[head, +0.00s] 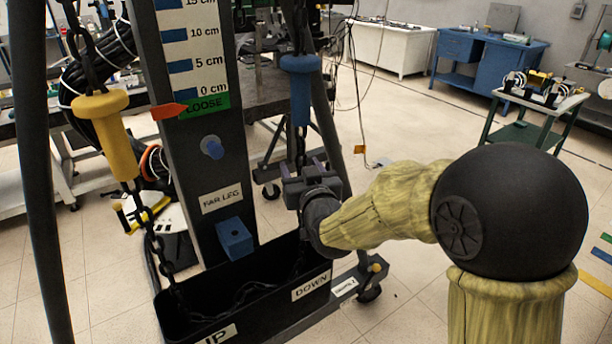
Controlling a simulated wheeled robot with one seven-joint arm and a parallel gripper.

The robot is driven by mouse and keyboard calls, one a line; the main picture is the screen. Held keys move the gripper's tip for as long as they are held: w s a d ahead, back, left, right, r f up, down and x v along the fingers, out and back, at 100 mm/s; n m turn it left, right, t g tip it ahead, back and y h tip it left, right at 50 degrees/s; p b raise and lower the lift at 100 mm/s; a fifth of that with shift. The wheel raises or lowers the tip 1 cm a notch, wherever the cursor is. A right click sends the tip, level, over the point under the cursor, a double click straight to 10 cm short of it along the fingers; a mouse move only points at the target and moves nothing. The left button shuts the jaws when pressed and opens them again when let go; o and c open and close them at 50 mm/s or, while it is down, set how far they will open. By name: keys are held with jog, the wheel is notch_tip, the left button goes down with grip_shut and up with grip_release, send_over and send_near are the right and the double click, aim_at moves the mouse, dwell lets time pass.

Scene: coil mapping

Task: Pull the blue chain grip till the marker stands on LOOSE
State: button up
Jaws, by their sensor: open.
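The blue chain grip (300,88) hangs upright on the right chain, with a wide collar on top. My gripper (303,168) is open, just below the blue grip and not closed on it. The chain runs down from the grip to my purple-tipped fingers; I cannot tell whether it passes between or behind them. The orange-red marker (168,111) points right from the left edge of the scale board (190,45). Its tip is level with the green LOOSE band (208,105), over that band's left part, below the 0 cm line.
A yellow chain grip (107,128) hangs on the left chain. A black bin (240,308) below holds slack chain and bears a DOWN label (311,285). Dark frame legs stand on both sides of the post. Open floor lies to the right, before a blue bench (482,58).

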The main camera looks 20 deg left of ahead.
jog(key=b+v, duration=0.6)
jog(key=v, duration=1.1)
jog(key=shift+s+b, duration=0.2)
jog(key=shift+b, duration=0.2)
jog(key=w+d+f+m+g+h, duration=0.3)
jog(key=d+f+g+h, duration=0.35)
jog(key=d+f, duration=0.75)
jog(key=s+d+f+m+g+h, duration=0.3)
jog(key=s+d+f+g, duration=0.3)
jog(key=s+d+f, duration=0.3)
notch_tip(320, 180, up, 14)
jog(key=d+p, duration=0.1)
jog(key=p, duration=1.4)
jog(key=shift+w, duration=0.4)
